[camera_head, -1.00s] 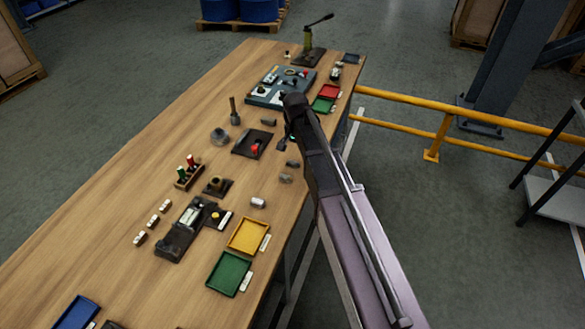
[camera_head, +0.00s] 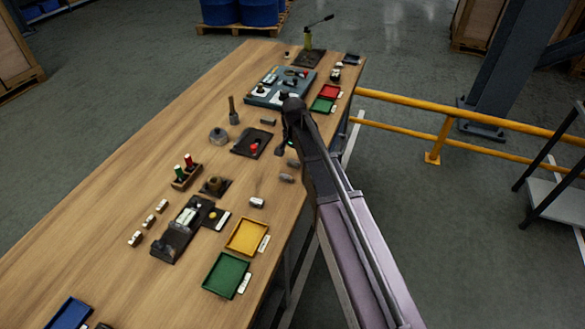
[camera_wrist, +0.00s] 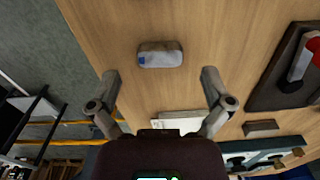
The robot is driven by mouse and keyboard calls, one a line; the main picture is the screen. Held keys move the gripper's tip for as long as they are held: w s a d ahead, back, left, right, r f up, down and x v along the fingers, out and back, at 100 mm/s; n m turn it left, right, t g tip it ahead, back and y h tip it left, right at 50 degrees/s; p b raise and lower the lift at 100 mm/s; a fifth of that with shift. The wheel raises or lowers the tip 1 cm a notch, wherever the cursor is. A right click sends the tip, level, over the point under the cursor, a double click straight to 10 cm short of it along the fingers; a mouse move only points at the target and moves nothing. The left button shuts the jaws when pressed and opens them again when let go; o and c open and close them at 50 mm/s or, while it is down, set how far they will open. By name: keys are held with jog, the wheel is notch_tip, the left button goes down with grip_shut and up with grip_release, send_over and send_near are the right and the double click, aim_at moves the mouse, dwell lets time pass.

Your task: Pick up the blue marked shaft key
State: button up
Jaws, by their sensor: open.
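The shaft key with a blue mark (camera_wrist: 160,55) is a grey, round-ended block lying flat on the wooden table. In the wrist view it sits just ahead of my gripper (camera_wrist: 161,78), between the lines of the two spread fingers and apart from both. The blue mark is at its left end. My gripper is open with nothing between its fingers. In the head view my gripper (camera_head: 282,150) hangs over the right side of the table.
A black plate with a red part (camera_head: 251,144) lies left of my gripper. A dark block (camera_wrist: 260,128) and a pale flat piece (camera_wrist: 180,122) are in the wrist view. Yellow (camera_head: 247,236) and green (camera_head: 227,275) trays lie nearer. A yellow rail (camera_head: 450,115) runs beyond the table edge.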

jog(key=shift+f+b, duration=0.85)
jog(key=shift+f, duration=0.3)
jog(key=c, duration=1.3)
